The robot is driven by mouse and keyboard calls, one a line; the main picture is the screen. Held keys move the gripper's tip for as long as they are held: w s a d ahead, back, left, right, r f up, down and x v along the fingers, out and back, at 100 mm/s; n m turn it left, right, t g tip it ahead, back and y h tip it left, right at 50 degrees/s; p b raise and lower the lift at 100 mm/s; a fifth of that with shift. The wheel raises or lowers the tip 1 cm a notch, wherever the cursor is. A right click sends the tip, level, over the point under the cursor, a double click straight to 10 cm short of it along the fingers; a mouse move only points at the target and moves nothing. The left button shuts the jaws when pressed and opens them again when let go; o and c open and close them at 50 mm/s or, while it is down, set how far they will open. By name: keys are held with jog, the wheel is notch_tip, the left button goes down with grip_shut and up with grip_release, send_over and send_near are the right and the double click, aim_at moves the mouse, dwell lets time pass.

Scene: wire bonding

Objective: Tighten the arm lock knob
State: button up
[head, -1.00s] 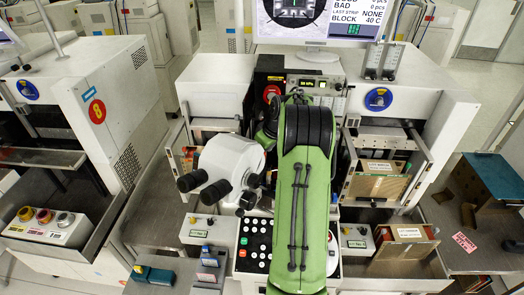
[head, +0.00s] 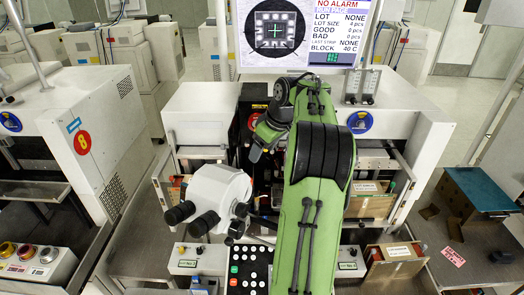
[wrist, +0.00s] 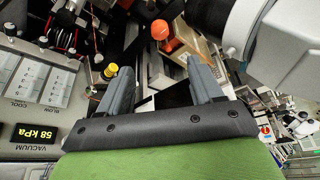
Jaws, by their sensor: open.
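My gripper (wrist: 160,66) shows in the wrist view with its two grey fingers apart and nothing between them. I cannot tell for certain which is the arm lock knob. In the head view my green arm hides much of the machine's centre.
The white microscope head (head: 221,187) stands left of my arm, with its black eyepieces towards me; it also fills the upper right wrist view (wrist: 280,45). A monitor (head: 320,35) stands behind. A button panel (head: 250,268) is in front. Brown magazines (head: 370,204) stand at right.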

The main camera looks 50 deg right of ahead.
jog(key=w+d+n+y+p, duration=0.2)
jog(key=d+n+y+p, duration=0.15)
jog(key=n+p, duration=0.3)
jog(key=shift+g+h, duration=0.4)
jog(key=shift+h, duration=0.05)
jog(key=x, duration=1.5)
jog(key=shift+s+f, duration=0.1)
jog(key=shift+f, duration=0.3)
jog(key=c, duration=1.1)
jog(key=shift+b, duration=0.4)
